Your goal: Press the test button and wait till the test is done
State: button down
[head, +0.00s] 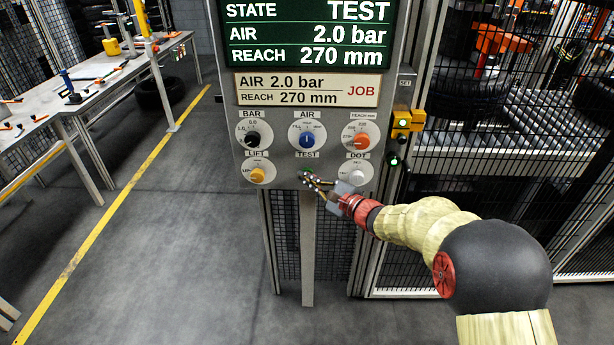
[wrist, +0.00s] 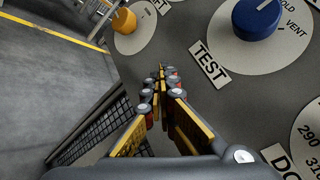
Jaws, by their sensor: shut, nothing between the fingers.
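The control panel (head: 273,150) carries a green screen (head: 305,35) reading STATE TEST, AIR 2.0 bar, REACH 270 mm. The TEST label (head: 307,155) is low in the middle, and a bit of green shows just below it at my fingertips. In the wrist view the TEST label (wrist: 210,65) lies just right of the fingertips. My gripper (head: 306,178) is shut and empty, its tips at the panel under that label; it also fills the middle of the wrist view (wrist: 161,72). The button itself is mostly hidden by the fingers, so I cannot tell how far it is pressed.
Around it are the black BAR knob (head: 252,139), blue AIR knob (head: 307,140), orange REACH knob (head: 361,140), yellow LIFT knob (head: 257,175) and white DOT knob (head: 357,175). A job card (head: 307,90) reads 2.0 bar, 270 mm. Mesh fencing stands right; open floor lies left.

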jog(key=shift+s, duration=0.15)
jog(key=shift+s+b, duration=0.3)
jog(key=shift+s, duration=0.55)
jog(key=shift+s+a+b, duration=0.15)
jog(key=shift+s+b, duration=0.4)
jog(key=shift+s, duration=1.95)
